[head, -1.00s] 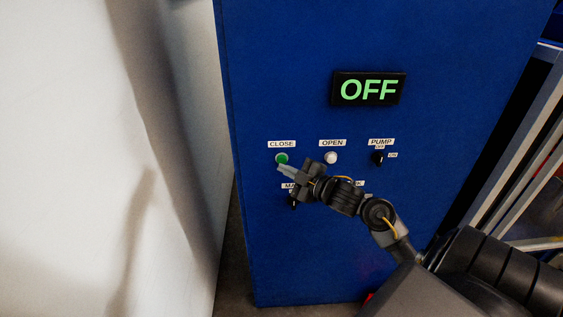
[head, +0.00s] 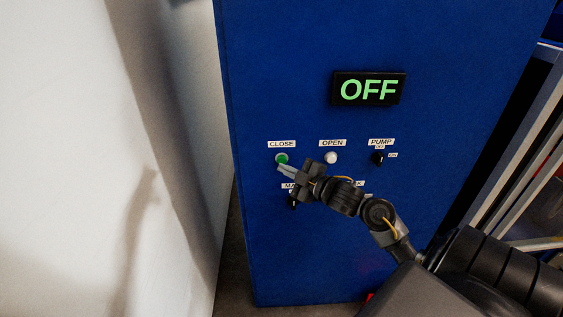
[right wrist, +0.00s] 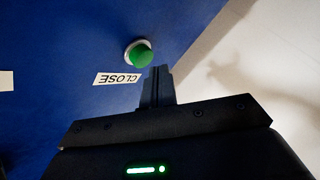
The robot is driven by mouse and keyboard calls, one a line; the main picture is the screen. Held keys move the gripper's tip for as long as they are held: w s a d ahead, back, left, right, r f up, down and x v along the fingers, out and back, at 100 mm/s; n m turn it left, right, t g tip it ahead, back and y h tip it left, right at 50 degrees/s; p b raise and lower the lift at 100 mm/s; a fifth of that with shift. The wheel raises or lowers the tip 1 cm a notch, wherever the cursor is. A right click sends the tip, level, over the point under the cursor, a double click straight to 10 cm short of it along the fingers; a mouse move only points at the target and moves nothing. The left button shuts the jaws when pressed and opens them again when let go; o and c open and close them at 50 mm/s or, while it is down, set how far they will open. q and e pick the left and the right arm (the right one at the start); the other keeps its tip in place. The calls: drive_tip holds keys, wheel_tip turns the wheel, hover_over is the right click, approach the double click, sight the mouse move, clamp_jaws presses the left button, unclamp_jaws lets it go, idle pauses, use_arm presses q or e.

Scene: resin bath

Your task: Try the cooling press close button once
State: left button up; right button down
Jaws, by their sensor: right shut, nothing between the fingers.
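The green close button (head: 282,158) sits under a white CLOSE label (head: 281,144) on the blue cabinet front. In the right wrist view the green button (right wrist: 142,55) stands out from its pale ring, with the CLOSE label (right wrist: 118,79) upside down beside it. My right gripper (head: 281,168) is shut and empty. Its fingertips are just below the button; in the right wrist view the fingers (right wrist: 160,72) end close beside it, and I cannot tell whether they touch. The display (head: 369,89) reads OFF in green. My left gripper is not in view.
A white OPEN button (head: 331,158) and a black PUMP switch (head: 378,158) are to the right. Another black knob (head: 294,201) is below, its label partly hidden by my gripper. A pale wall (head: 120,180) stands left, and a metal frame (head: 515,150) right.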

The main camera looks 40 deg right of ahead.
drive_tip(key=shift+w+d, duration=0.1)
idle(0.7)
drive_tip(key=shift+w+d, duration=0.15)
drive_tip(key=shift+w, duration=0.05)
drive_tip(key=shift+w+d, duration=0.35)
drive_tip(key=shift+w, duration=0.1)
idle(1.1)
drive_tip(key=shift+s+a, duration=0.1)
drive_tip(key=shift+s, duration=0.05)
drive_tip(key=shift+s+a+p, duration=0.45)
drive_tip(key=shift+s+a, duration=0.05)
drive_tip(key=shift+s, duration=0.15)
drive_tip(key=s+a, duration=0.1)
drive_tip(key=s, duration=0.1)
drive_tip(key=s+a+p, duration=0.1)
drive_tip(key=s+a, duration=0.1)
idle(0.5)
